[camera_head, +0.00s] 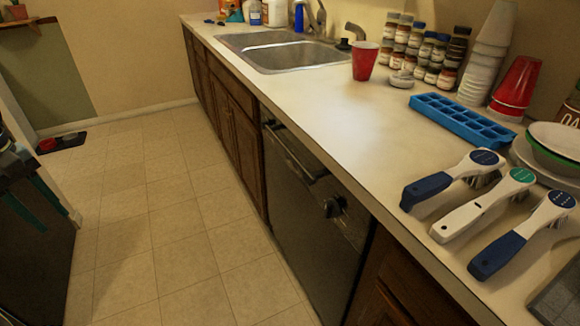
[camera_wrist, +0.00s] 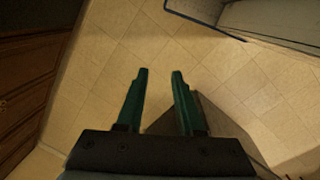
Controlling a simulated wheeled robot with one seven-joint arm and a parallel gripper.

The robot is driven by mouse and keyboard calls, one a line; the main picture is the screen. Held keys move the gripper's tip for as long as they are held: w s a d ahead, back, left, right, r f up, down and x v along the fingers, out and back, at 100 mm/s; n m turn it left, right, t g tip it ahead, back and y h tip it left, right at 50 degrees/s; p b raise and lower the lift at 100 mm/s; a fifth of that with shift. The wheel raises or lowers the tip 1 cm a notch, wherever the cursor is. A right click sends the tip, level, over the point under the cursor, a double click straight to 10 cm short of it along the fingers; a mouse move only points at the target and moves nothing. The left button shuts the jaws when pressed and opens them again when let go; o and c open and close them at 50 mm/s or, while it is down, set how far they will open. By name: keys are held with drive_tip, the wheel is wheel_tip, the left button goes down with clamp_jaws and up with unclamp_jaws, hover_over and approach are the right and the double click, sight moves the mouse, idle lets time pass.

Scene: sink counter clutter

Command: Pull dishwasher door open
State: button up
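The dishwasher (camera_head: 308,232) is a dark front panel set under the counter, between wooden cabinets. Its door looks shut, flush with the cabinets. A dark handle bar (camera_head: 293,152) runs along its upper part, and a round knob (camera_head: 333,206) sits near its right end. My gripper (camera_head: 56,220) is at the far left of the head view, across the floor from the dishwasher and well apart from it. In the wrist view my gripper (camera_wrist: 160,72) shows two teal fingers spread apart with only floor between them. The dishwasher cannot be clearly made out in the wrist view.
The tiled floor (camera_head: 170,230) between my gripper and the dishwasher is clear. The counter (camera_head: 330,110) holds a sink (camera_head: 285,56), a red cup (camera_head: 365,60), a blue ice tray (camera_head: 465,118) and several handled tools. A small black-and-red item (camera_head: 62,142) lies on the far floor.

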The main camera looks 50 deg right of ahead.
drive_tip(key=shift+o, duration=0.9)
drive_tip(key=w+d+f+n+g+h, duration=0.1)
drive_tip(key=d+f+n+g, duration=0.1)
drive_tip(key=d, duration=0.6)
drive_tip(key=shift+d+f+n+g+h, duration=0.3)
drive_tip(key=shift+f+n, duration=0.25)
drive_tip(key=shift+n, duration=0.65)
drive_tip(key=n+g+h+p, duration=0.1)
drive_tip(key=n+g+h, duration=0.9)
drive_tip(key=n, duration=1)
approach(284, 151)
drive_tip(key=shift+t+h, duration=0.3)
drive_tip(key=p+x, duration=0.3)
drive_tip(key=x, duration=0.7)
drive_tip(key=shift+s+d+r, duration=0.1)
drive_tip(key=shift+s+r, duration=0.05)
drive_tip(key=shift+s, duration=0.3)
clamp_jaws()
